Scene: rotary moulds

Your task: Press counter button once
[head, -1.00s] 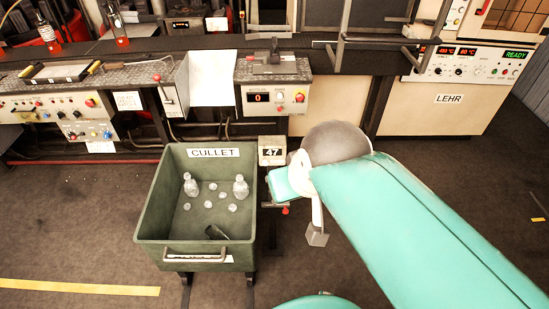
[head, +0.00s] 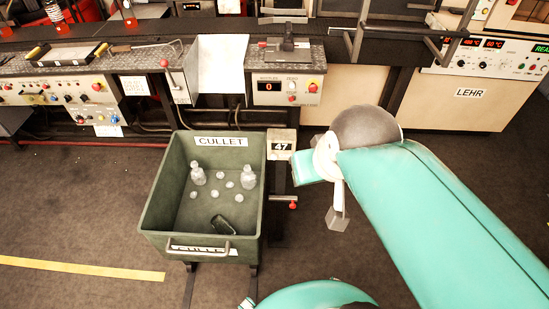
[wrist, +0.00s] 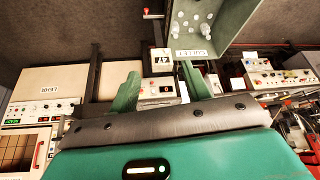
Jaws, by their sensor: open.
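The counter panel (head: 285,88) stands at the machine line above the cullet bin. Its red display (head: 266,87) reads 0, with a pale button (head: 292,86) and a red button (head: 312,87) to the right. In the wrist view, which is turned over, the counter display (wrist: 165,90) shows between my fingers. My gripper (wrist: 160,70) is open and empty, its two green fingers wide apart. Whether they touch the panel cannot be told. In the head view my arm comes in from the lower right, and the fingers are not clearly seen.
The green cullet bin (head: 152,215) holds clear bottles and glass pieces. A small box marked 47 (head: 282,146) stands beside it, above a red-knobbed lever (head: 293,205). The lehr cabinet (head: 455,105) is at right. The floor at lower left is clear.

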